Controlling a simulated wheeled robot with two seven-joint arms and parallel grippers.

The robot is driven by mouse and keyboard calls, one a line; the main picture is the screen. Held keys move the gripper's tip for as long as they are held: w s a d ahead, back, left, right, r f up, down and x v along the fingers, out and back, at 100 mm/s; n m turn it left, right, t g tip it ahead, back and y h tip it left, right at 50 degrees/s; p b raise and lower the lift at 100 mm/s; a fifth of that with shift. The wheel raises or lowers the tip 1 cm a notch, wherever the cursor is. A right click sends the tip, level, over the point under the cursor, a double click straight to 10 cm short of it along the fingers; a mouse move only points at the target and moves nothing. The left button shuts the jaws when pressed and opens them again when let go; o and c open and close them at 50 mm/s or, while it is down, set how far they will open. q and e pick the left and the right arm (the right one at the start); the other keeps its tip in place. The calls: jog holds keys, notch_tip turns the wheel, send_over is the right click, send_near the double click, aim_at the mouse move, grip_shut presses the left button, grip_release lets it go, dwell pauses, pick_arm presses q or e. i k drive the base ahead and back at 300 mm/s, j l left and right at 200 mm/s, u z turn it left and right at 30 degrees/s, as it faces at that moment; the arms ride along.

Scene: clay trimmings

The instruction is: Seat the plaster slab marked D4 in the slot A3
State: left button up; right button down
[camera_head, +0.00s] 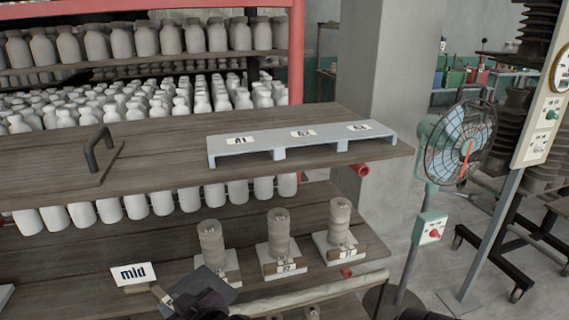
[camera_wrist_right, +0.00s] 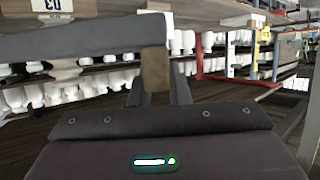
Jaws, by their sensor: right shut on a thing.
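The pale blue rack (camera_head: 225,157) stands on the upper shelf, with labels A1, A2 and slot A3 (camera_head: 358,127) at its right end. Its front openings look empty. My right gripper (camera_head: 168,297) is low at the bottom of the head view, left of centre, below and left of the rack. In the right wrist view it is shut on a wooden piece (camera_wrist_right: 155,75) at the end of a grey slab (camera_wrist_right: 75,45). No D4 mark is readable on that slab. My left gripper is out of view.
Several slabs carrying stacked cylinders, such as this one (camera_head: 279,235), stand on the lower shelf (camera_head: 325,198). A black handle (camera_head: 97,148) sits left of the rack. A fan (camera_head: 460,140) stands at the right.

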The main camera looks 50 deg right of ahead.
aim_at(337, 136)
jog(key=z, duration=0.4)
jog(key=l+z, duration=0.15)
jog(key=z, duration=0.65)
jog(key=l+z, duration=0.1)
jog(key=z, duration=0.3)
